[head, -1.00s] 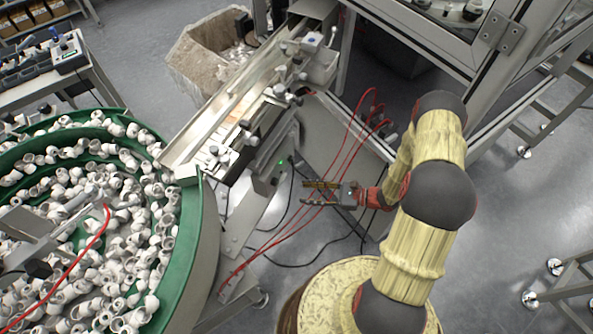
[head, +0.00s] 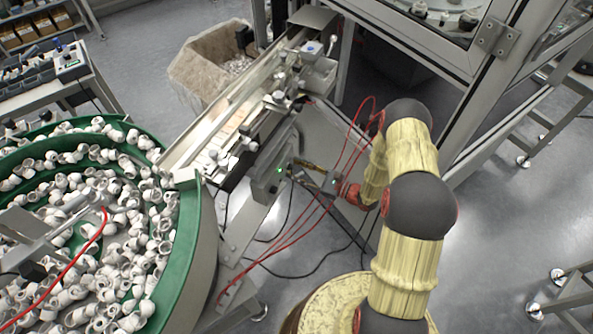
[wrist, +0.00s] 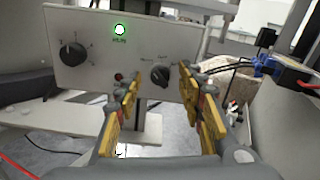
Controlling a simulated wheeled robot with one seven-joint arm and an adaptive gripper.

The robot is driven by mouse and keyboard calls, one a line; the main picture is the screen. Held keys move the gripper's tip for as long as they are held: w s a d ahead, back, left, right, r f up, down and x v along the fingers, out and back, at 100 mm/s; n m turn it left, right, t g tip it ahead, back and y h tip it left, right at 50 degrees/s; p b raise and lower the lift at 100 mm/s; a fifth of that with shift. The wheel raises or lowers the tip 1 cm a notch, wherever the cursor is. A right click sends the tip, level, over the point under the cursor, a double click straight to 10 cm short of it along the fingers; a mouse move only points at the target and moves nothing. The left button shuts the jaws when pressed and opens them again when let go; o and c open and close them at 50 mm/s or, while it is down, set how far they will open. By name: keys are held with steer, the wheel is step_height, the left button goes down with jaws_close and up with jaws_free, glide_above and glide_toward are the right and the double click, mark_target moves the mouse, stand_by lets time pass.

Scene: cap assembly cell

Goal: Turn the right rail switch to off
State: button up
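A light grey control box (wrist: 95,65) faces my gripper in the wrist view, and it also shows under the rail in the head view (head: 266,184). On its front are a black rotary switch (wrist: 160,75) at right, a larger black dial (wrist: 73,54) at left, a lit green lamp (wrist: 120,30) and a small dark red button (wrist: 118,76). The labels by the right switch are too small to read. My gripper (wrist: 160,84) is open and empty, its yellow-padded fingers on either side of the right switch in the picture. I see no contact. My gripper also shows in the head view (head: 302,172).
A sloping rail (head: 222,120) runs above the box. A green bowl feeder (head: 205,235) full of white caps stands at left. Red hoses (head: 290,238) and black cables hang beside and below my gripper. A machine frame (head: 475,120) stands at right.

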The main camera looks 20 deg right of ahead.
steer(key=shift+w+a, duration=0.1)
steer(key=shift+a, duration=0.05)
steer(key=shift+c, duration=0.7)
steer(key=c, duration=0.7)
jaws_close()
